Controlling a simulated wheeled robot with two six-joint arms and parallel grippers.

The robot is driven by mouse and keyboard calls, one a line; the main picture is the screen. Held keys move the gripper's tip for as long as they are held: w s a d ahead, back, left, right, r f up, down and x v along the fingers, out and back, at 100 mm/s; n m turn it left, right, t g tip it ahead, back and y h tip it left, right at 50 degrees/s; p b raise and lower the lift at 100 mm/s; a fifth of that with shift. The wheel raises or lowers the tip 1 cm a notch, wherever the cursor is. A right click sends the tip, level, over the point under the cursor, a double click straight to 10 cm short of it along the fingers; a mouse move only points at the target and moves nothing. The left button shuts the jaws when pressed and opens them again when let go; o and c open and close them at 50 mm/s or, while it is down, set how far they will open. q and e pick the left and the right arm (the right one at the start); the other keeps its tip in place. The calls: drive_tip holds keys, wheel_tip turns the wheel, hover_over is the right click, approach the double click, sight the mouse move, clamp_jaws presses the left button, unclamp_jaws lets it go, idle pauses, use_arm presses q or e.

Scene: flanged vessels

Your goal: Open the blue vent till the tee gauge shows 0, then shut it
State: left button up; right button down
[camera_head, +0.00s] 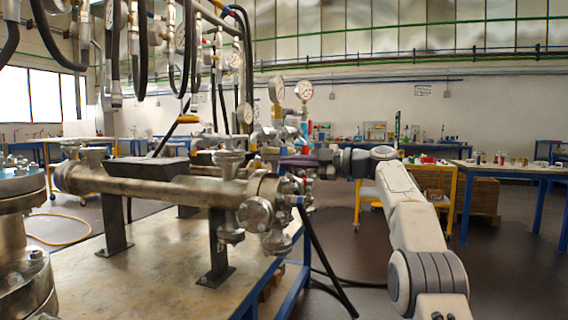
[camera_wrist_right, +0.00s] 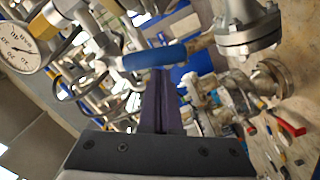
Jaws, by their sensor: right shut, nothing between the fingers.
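The blue vent handle (camera_wrist_right: 153,57) lies across the right wrist view, just beyond my right fingertips; I cannot tell whether they touch it. My right gripper (camera_wrist_right: 160,75) is shut, its dark fingers together with nothing between them. In the head view my right gripper (camera_head: 287,161) reaches in from the right, beside the pipe fittings at the end of the vessel. A white dial gauge (camera_wrist_right: 18,47) shows at the left of the right wrist view; its exact reading is unclear. In the head view two gauges stand above the fittings, one of them upright (camera_head: 304,90). Which is the tee gauge is unclear.
A long flanged vessel (camera_head: 165,190) lies on stands on the workbench (camera_head: 160,270). Black hoses hang overhead and another runs down the bench's right end. A red lever (camera_wrist_right: 290,125) and flanges (camera_wrist_right: 249,38) are right of my fingers. A yellow cart (camera_head: 368,190) stands behind my arm.

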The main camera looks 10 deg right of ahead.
use_arm(q)
drive_tip(key=shift+w+d+r, duration=0.1)
drive_tip(key=shift+w+r, duration=0.05)
drive_tip(key=shift+w, duration=0.15)
use_arm(e)
drive_tip(key=shift+w+d+f, duration=0.3)
drive_tip(key=shift+w+f, duration=0.15)
drive_tip(key=shift+w, duration=0.25)
